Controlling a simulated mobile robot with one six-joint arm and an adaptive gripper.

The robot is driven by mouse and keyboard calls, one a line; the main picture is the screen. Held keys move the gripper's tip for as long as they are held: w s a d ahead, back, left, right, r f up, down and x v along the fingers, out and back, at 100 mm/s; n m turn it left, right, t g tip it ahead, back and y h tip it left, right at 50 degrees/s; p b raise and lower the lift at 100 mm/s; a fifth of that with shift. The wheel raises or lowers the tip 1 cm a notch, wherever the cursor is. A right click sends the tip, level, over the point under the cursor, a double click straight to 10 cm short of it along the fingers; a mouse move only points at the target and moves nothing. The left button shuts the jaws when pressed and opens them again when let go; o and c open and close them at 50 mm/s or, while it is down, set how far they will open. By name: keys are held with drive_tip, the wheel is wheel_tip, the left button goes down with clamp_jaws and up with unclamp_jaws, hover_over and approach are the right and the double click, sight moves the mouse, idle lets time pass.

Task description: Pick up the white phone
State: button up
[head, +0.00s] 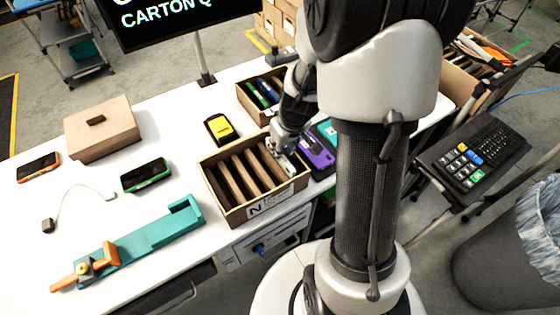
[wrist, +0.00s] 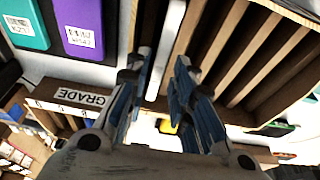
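The white phone (wrist: 166,42) shows in the wrist view as a narrow pale strip, seen nearly edge-on, standing in the end slot of the divided carton (wrist: 228,40). My gripper (head: 284,150) is over the carton's right end. In the wrist view my gripper (wrist: 157,85) is open, its two blue-grey fingers apart, with the strip's lower end in line with the gap. I cannot tell whether either finger touches it.
A purple phone (head: 316,153) lies close right of the carton, and a yellow-faced device (head: 219,128) behind it. A second carton (head: 245,101) stands farther back. A green-edged phone (head: 146,175), a teal fixture (head: 150,235) and a lidded box (head: 101,137) are to the left.

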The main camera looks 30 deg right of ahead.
drive_tip(key=x, duration=0.2)
drive_tip(key=shift+f+b, duration=0.3)
drive_tip(key=shift+f, duration=0.05)
drive_tip(key=shift+r, duration=0.1)
drive_tip(key=shift+c, duration=0.3)
clamp_jaws()
